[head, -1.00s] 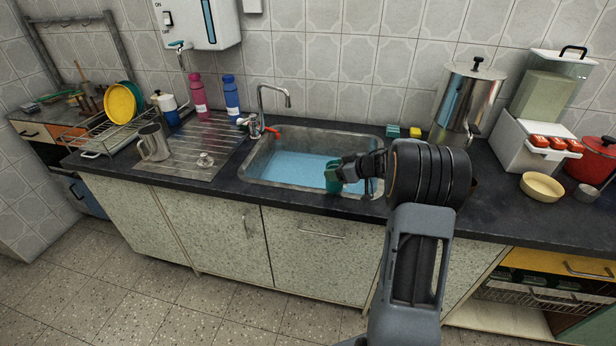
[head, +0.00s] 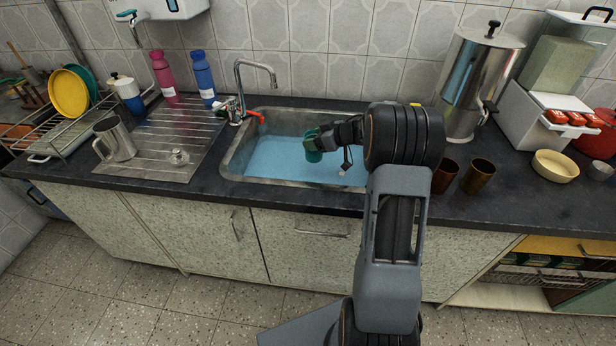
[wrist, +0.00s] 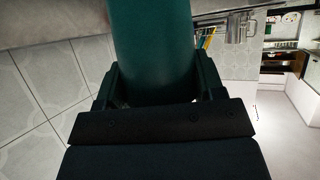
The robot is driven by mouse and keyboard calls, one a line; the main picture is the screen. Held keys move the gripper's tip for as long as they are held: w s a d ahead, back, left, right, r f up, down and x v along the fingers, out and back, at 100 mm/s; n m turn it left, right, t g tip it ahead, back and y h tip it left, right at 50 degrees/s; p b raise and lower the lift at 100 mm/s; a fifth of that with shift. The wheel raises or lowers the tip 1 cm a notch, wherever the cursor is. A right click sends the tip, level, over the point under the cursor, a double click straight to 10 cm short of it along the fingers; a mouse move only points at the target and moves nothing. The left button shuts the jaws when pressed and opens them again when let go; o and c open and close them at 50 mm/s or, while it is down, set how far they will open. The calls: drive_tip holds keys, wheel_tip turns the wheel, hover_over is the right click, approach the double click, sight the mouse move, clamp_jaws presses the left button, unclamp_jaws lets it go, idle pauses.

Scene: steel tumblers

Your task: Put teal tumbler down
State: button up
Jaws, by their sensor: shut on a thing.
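My gripper (head: 322,139) is shut on the teal tumbler (head: 313,150) and holds it over the sink (head: 238,160), toward its right half. In the head view the tumbler is small and partly hidden by the gripper. In the wrist view the tumbler (wrist: 152,45) stands between both fingers (wrist: 155,90) and fills the upper middle. I cannot tell how far above the blue sink bottom it is.
A maroon tumbler (head: 444,177) and a brown tumbler (head: 478,177) stand on the counter right of my arm. The tap (head: 240,85) rises behind the sink. The front right counter (head: 530,200) is clear.

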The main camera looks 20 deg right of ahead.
wheel_tip(320, 180, down, 5)
drive_tip(key=b, duration=0.4)
drive_tip(key=shift+f, duration=0.2)
wheel_tip(320, 180, down, 9)
drive_tip(key=b, duration=0.3)
drive_tip(key=shift+f, duration=0.15)
drive_tip(key=o, duration=1)
drive_tip(key=shift+c, duration=0.2)
drive_tip(key=shift+d+r, duration=0.1)
drive_tip(key=shift+r, duration=0.1)
drive_tip(key=p+v, duration=0.2)
drive_tip(key=v, duration=0.5)
drive_tip(key=shift+s, duration=0.25)
drive_tip(key=shift+d, duration=0.1)
